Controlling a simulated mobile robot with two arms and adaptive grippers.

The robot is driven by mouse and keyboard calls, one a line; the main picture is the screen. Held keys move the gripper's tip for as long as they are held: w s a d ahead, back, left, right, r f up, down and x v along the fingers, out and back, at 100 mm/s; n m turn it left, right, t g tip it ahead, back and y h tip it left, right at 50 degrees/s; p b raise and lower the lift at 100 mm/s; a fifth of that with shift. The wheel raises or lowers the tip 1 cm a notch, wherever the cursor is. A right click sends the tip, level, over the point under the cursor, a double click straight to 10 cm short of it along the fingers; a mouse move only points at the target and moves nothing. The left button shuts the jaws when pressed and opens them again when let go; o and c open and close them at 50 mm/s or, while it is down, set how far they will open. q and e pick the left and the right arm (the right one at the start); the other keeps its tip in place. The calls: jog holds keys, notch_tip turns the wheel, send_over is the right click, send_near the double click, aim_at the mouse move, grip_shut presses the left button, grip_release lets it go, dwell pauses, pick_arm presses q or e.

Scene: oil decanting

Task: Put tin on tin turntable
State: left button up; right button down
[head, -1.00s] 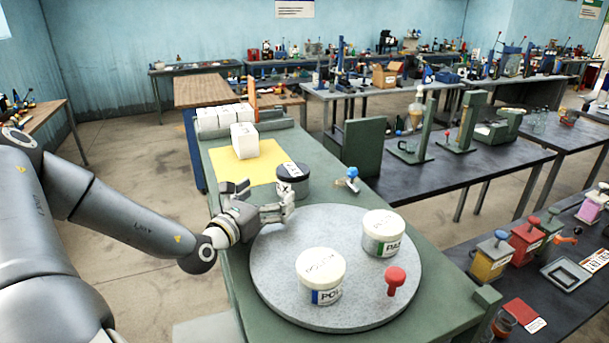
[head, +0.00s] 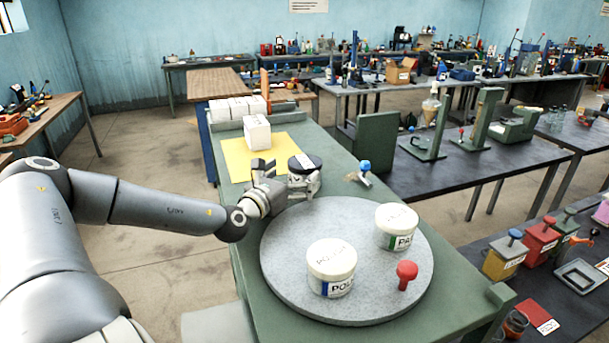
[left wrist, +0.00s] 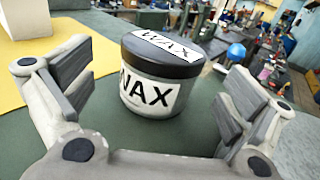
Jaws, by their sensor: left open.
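A tin with a black lid and a WAX label (left wrist: 155,75) stands upright on the green bench, beside the yellow mat; its dark lid also shows in the head view (head: 305,163). My left gripper (head: 287,178) is open, and in the left wrist view its fingers (left wrist: 160,95) spread to either side of the tin, apart from it. The grey round turntable (head: 290,290) lies nearer on the bench. It bears a white POL-labelled tin (head: 332,268), a white PA-labelled tin (head: 396,227) and a red knob (head: 405,272). My right gripper is out of view.
A yellow mat (head: 238,163) with a white box (head: 257,134) lies behind the tin. A blue-topped knob (head: 364,167) stands to the right of the tin. The turntable's left part is clear.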

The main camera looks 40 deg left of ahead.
aim_at(304, 165)
pick_arm(q)
jog(key=shift+w+a+b, duration=0.15)
jog(key=shift+w+b, duration=0.15)
jog(key=shift+w, duration=0.2)
jog(key=shift+w+b, duration=0.3)
jog(key=shift+w, duration=0.35)
jog(key=shift+w+a+r+p, duration=0.2)
jog(key=shift+p, duration=0.25)
jog(key=shift+w+a, duration=0.15)
jog(key=shift+w, duration=0.1)
jog(key=shift+w+p, duration=0.45)
jog(key=shift+p, duration=0.05)
jog(key=shift+w+f, duration=0.2)
jog(key=shift+w, duration=0.2)
jog(key=shift+r, duration=0.1)
jog(key=c, duration=1.5)
